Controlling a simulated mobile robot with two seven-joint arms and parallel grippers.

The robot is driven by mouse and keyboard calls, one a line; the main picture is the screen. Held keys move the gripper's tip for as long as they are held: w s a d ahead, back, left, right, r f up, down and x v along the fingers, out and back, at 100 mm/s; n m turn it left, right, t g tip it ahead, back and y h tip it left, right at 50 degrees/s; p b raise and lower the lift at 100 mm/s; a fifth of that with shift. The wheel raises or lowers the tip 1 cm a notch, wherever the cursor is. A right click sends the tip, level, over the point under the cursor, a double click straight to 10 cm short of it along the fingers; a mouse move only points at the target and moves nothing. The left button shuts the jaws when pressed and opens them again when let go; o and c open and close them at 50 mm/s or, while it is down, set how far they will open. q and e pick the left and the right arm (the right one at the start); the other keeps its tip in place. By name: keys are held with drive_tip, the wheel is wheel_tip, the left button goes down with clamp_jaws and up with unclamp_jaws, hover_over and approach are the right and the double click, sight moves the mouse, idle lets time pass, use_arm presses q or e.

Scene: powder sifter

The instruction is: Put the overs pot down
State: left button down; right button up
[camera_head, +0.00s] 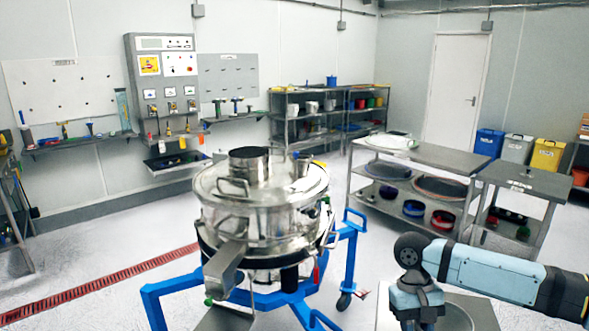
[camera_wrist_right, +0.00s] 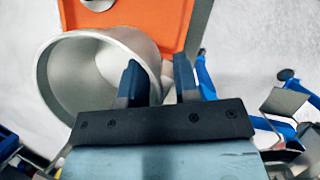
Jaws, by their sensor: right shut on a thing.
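The overs pot (camera_wrist_right: 62,72) is an open, round, bare-metal pot in the right wrist view, with its mouth turned toward the camera. My right gripper (camera_wrist_right: 158,72) is shut on the pot's wall at the rim, one finger inside and one outside. In the head view my right gripper (camera_head: 420,318) points down at the lower right, its tips cut off by the frame edge. A round metal shape (camera_head: 457,318) beside it appears to be the pot, partly hidden. I cannot tell whether the pot's base touches anything. My left gripper is in neither view.
An orange panel (camera_wrist_right: 125,17) lies behind the pot in the wrist view. The steel sifter (camera_head: 262,205) stands on a blue wheeled frame (camera_head: 350,255) left of my arm. A steel bench (camera_head: 425,154) with round sieves stands behind. Open floor lies between.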

drive_tip(key=s+r+p, duration=0.5)
drive_tip(key=s+p, duration=0.1)
drive_tip(key=s, duration=0.1)
drive_tip(key=shift+r, duration=0.3)
drive_tip(key=shift+w+r, duration=0.1)
drive_tip(key=shift+w, duration=0.05)
